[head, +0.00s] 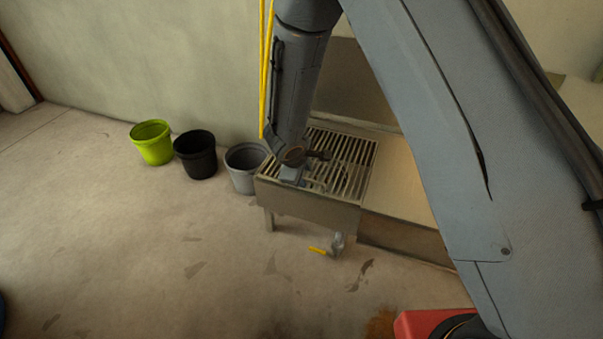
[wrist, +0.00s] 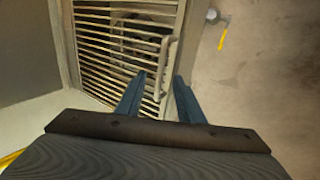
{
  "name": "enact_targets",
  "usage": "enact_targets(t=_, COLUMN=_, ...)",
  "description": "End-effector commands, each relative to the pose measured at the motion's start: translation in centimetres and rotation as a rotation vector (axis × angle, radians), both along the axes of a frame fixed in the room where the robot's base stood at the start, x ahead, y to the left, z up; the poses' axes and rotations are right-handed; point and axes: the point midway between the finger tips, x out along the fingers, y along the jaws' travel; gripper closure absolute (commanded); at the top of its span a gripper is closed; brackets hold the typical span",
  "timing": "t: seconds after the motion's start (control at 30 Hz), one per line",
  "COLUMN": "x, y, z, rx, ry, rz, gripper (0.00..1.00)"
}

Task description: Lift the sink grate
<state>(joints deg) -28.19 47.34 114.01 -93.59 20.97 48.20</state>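The sink grate (head: 352,152) is a slatted metal panel lying in the top of a low steel sink (head: 310,205). It also shows in the wrist view (wrist: 95,45), with a pale bar handle (wrist: 166,62) near its right edge. My gripper (wrist: 160,76) is open, its two blue-grey fingers spread on either side of the handle. The fingers appear apart from the handle; their exact height over it is hard to tell. In the head view my arm hides part of the grate.
A green bucket (head: 153,146), a black bucket (head: 196,158) and a grey bucket (head: 243,172) stand left of the sink by the wall. A valve with a yellow lever (head: 318,250) sits below the sink's front. The floor at the front left is clear.

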Motion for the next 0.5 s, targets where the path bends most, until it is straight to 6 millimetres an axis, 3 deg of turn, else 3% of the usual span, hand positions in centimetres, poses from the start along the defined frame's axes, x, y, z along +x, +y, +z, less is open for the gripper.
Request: enact_targets(t=0.5, x=2.4, y=-0.9, z=-4.8, rx=0.001, ry=0.0, rz=-0.002, gripper=0.66)
